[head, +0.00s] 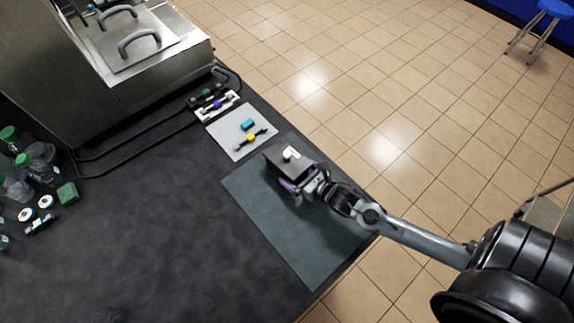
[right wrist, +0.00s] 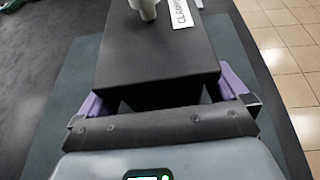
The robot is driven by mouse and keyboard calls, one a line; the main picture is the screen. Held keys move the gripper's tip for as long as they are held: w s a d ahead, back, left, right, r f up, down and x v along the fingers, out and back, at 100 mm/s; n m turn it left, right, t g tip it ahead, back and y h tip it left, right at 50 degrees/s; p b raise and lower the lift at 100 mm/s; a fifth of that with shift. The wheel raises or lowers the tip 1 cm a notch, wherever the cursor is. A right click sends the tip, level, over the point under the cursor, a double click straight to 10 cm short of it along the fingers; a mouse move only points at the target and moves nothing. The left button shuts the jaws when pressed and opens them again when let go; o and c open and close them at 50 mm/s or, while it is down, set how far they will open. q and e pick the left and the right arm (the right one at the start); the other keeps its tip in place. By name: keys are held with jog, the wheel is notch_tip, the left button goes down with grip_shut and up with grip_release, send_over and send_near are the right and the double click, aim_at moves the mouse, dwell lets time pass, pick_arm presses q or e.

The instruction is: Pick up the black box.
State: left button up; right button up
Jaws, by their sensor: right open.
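The black box (head: 284,157) stands on a dark grey-green mat near the counter's right edge. It has a white label and a pale knob on top. In the right wrist view the box (right wrist: 155,55) fills the upper middle. My right gripper (head: 292,187) is at the near end of the box. Its purple fingers (right wrist: 165,92) are open, one on each side of the box's near end. I cannot tell whether they touch it. The fingertips are partly hidden by the box. My left gripper is not in view.
The mat (head: 308,240) has free room in front of the box. A light grey tray (head: 226,136) with small coloured parts lies behind it. A steel machine (head: 150,70) stands at the back left. Green-capped bottles (head: 40,168) and a green block (head: 68,193) are at the left.

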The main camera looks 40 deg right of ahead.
jog(key=shift+w+f, duration=0.2)
jog(key=shift+w, duration=0.15)
jog(key=c, duration=0.9)
jog(key=shift+r, duration=0.15)
